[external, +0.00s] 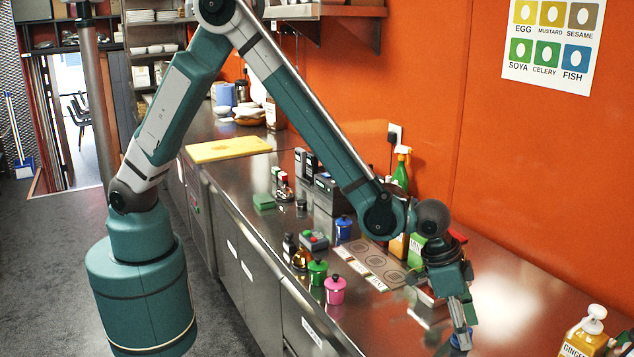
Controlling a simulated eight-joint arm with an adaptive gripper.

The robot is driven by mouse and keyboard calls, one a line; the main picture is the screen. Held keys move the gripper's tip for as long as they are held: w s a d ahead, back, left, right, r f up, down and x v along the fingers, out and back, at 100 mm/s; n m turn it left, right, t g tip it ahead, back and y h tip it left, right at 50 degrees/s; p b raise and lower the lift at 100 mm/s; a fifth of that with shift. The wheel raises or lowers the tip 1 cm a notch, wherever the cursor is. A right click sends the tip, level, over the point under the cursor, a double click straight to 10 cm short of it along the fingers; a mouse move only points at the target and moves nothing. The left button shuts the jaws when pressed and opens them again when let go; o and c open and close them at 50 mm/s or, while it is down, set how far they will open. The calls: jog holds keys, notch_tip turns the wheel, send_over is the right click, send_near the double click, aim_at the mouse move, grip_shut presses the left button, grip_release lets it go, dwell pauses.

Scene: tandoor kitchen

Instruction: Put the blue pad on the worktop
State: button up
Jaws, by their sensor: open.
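My gripper (457,325) is open and points down over the worktop (520,290) at the lower right. A small blue thing (461,341), which may be the blue pad, shows right at the fingertips. It is partly hidden by the fingers, and I cannot tell its full shape or whether the fingers touch it. I cannot tell whether it rests on the steel surface.
A green pad (263,201) lies on the counter. Blue (343,229), green (317,272) and pink (334,290) lidded pots stand left of my gripper. A spray bottle and cartons stand behind it. A ginger bottle (584,335) is at the right. The worktop between is clear.

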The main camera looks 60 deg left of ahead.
jog(key=v, duration=1.1)
jog(key=shift+r+p, duration=0.3)
jog(key=shift+r, duration=0.1)
jog(key=shift+a, duration=0.1)
dwell(0.4)
jog(key=a+r+n+t, duration=0.1)
jog(key=a+r, duration=0.5)
jog(key=a, duration=0.6)
jog(key=a+r+n+y, duration=0.15)
jog(key=a+r, duration=0.35)
jog(key=a, duration=0.7)
jog(key=a+r+n+t+h, duration=0.15)
jog(key=a+r, duration=0.45)
jog(key=a, duration=0.6)
jog(key=s+a+n+y, duration=0.1)
jog(key=s+a, duration=0.5)
jog(key=a, duration=0.3)
jog(key=s+a+n+t+y, duration=0.1)
jog(key=s+a+n, duration=0.1)
jog(key=s+a, duration=0.3)
jog(key=s+a+n+y, duration=0.1)
jog(key=s+a, duration=0.5)
jog(key=a, duration=0.7)
jog(key=shift+s+a+n, duration=0.25)
jog(key=shift+s+n, duration=0.1)
jog(key=shift+n, duration=0.15)
